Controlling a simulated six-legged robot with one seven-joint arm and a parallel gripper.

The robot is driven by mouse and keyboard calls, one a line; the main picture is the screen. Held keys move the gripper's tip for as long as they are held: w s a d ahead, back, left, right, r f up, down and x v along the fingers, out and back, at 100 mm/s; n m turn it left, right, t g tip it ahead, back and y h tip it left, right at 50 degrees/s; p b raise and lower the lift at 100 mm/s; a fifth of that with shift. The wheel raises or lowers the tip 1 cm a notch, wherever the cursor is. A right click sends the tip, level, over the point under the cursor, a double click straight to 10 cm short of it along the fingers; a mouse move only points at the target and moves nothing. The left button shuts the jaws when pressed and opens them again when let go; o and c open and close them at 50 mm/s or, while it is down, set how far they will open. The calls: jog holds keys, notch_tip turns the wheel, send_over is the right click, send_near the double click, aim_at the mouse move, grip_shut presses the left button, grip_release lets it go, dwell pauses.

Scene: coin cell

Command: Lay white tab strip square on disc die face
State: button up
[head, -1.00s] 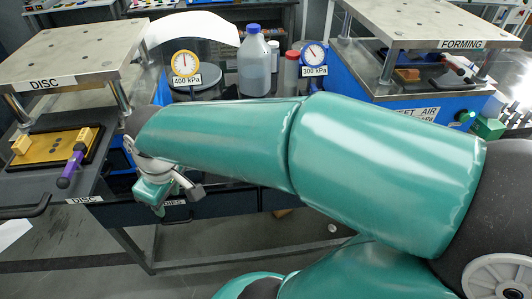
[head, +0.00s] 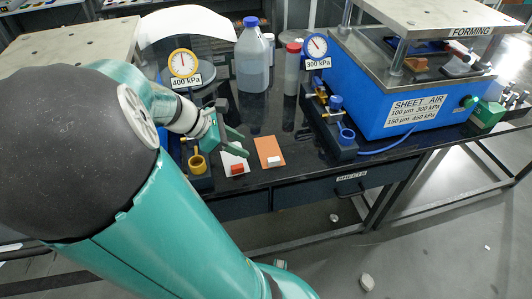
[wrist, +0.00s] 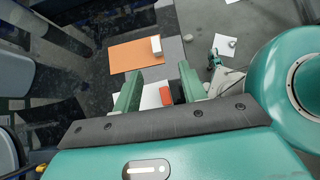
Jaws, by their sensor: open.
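A white sheet (head: 226,158) with a red block (head: 237,169) on it lies on the dark bench. To its right lies an orange sheet (head: 268,146) with a white block (head: 274,161) on it. I cannot tell which one is the white tab strip. My gripper (head: 232,138) is open and empty, above and behind the white sheet. In the wrist view my gripper (wrist: 159,87) has the red block (wrist: 166,96) between its fingers, apart from them, with the orange sheet (wrist: 133,55) beyond. The disc die face is hidden behind my arm.
A blue-capped bottle (head: 252,58) and a red-capped bottle (head: 292,72) stand behind. The blue sheet-air forming press (head: 400,105) is at right.

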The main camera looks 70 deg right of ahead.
jog(key=shift+s+d+f, duration=0.1)
jog(key=shift+f, duration=0.25)
send_near(274, 159)
jog(key=shift+s+d+f, duration=0.1)
jog(key=shift+s+f, duration=1.05)
jog(key=shift+d+f, duration=0.1)
jog(key=shift+f, duration=0.15)
jog(key=shift+d+r+x, duration=0.1)
jog(key=shift+d+x, duration=0.1)
jog(key=shift+x, duration=0.85)
jog(key=shift+d+r+x, duration=0.1)
jog(key=shift+d+x, duration=0.1)
jog(key=shift+x, duration=0.85)
jog(key=shift+s+d+f, duration=0.25)
jog(key=shift+s+f, duration=0.15)
jog(key=shift+f, duration=0.1)
jog(key=shift+c, duration=0.4)
grip_shut()
